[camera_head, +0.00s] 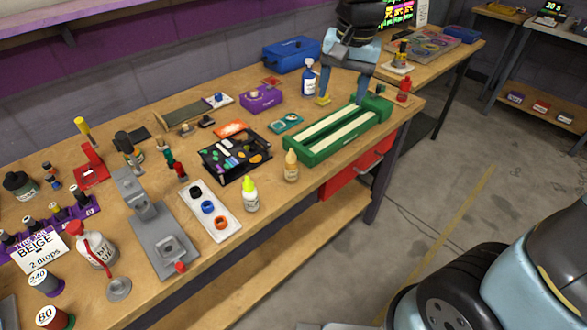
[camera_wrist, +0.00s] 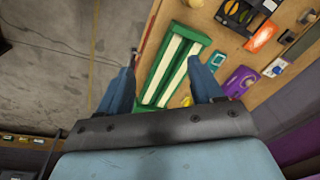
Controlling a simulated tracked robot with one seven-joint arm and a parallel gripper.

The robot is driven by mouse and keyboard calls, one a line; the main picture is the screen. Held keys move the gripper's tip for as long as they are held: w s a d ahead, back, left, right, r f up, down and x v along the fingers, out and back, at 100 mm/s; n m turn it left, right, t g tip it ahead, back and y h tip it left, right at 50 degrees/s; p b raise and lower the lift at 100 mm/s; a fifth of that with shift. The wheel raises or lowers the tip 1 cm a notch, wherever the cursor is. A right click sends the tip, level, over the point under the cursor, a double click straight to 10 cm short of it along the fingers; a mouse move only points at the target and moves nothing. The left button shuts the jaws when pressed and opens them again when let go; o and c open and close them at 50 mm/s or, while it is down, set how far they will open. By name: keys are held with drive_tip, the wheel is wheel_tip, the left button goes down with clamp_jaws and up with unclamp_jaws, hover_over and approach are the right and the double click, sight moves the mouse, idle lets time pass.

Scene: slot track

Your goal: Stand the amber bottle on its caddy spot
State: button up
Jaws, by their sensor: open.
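My gripper (camera_head: 342,88) is open and empty, above the track's far side and right of the amber bottle. In the wrist view my gripper (camera_wrist: 160,68) has its fingers spread, with the green track (camera_wrist: 196,43) showing between them. I cannot make out the amber bottle in the wrist view.
A yellow-capped bottle (camera_head: 250,195) stands beside the white tray. A black tray (camera_head: 222,171) of small parts lies behind. A red bottle (camera_head: 404,90) stands beyond the track's right end.

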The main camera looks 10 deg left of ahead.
drive_tip(key=g, duration=0.1)
hover_over(291, 156)
wheel_tip(291, 156, down, 6)
drive_tip(key=shift+m+h, duration=0.3)
drive_tip(key=shift+h, duration=0.1)
drive_tip(key=f, duration=0.8)
drive_tip(key=shift+w+a+f, duration=0.3)
drive_tip(key=shift+w+a, duration=0.05)
drive_tip(key=shift+a, duration=0.05)
drive_tip(key=shift+s+d+f, duration=0.1)
drive_tip(key=shift+d+f, duration=0.1)
drive_tip(key=shift+f, duration=1.15)
drive_tip(key=shift+s+d+f, duration=0.1)
drive_tip(key=shift+d+f, duration=0.05)
drive_tip(key=shift+f, duration=1.15)
drive_tip(key=shift+c, duration=0.5)
drive_tip(key=c, duration=1.1)
drive_tip(key=shift+r, duration=0.1)
